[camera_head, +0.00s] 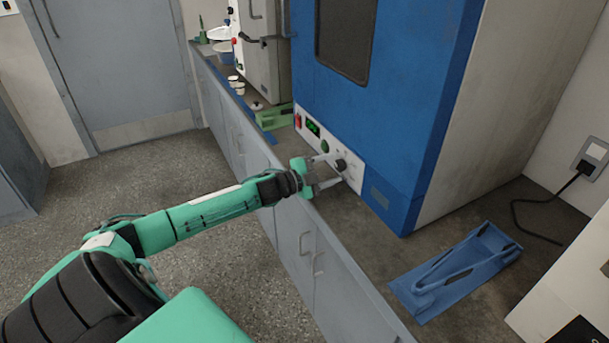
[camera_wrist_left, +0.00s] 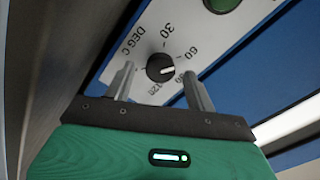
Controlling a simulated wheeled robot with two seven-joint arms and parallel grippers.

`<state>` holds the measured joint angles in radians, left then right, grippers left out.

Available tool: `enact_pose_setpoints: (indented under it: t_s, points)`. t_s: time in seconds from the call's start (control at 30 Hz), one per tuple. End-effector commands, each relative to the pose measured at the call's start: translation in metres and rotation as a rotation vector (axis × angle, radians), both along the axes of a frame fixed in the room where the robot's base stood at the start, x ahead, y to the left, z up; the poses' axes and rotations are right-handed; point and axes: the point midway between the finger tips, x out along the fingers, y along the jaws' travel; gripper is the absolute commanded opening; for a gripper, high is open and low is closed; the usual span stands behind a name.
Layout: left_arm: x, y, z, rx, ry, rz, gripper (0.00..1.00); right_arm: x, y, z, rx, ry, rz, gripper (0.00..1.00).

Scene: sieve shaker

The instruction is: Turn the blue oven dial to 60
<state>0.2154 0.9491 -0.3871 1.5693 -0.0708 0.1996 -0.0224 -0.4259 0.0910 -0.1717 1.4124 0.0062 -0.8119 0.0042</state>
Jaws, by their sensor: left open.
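The blue oven (camera_head: 405,100) stands on the counter with a white control panel (camera_head: 355,180) low on its front. Its black dial (camera_head: 341,165) is on that panel. In the left wrist view the dial (camera_wrist_left: 160,67) has a white pointer line, lying roughly toward the 60 side; its exact reading is hard to tell. My left gripper (camera_head: 328,172) is open at the panel. In the wrist view its two fingers (camera_wrist_left: 158,88) stand either side of the dial, with visible gaps. My right gripper is not in view.
A green button (camera_head: 325,146) and a lit green display (camera_head: 313,128) sit left of the dial. A blue stand (camera_head: 455,268) lies on the counter (camera_head: 385,265) to the right. A green object (camera_head: 275,117) and small cups (camera_head: 236,85) are farther back.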

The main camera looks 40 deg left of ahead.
Motion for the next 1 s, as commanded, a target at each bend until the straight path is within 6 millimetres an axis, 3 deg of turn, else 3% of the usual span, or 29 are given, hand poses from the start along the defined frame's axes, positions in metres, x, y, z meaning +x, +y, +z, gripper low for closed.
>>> enact_pose_setpoints:
  t_s: [0.4, 1.0]
  points:
    - [-0.047, 0.019, -0.002, 0.001, 0.003, 0.0, 0.55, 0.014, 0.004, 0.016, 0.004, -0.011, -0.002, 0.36]
    - [-0.105, 0.043, -0.001, 0.0, 0.002, 0.0, 0.55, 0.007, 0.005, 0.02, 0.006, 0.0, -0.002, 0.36]
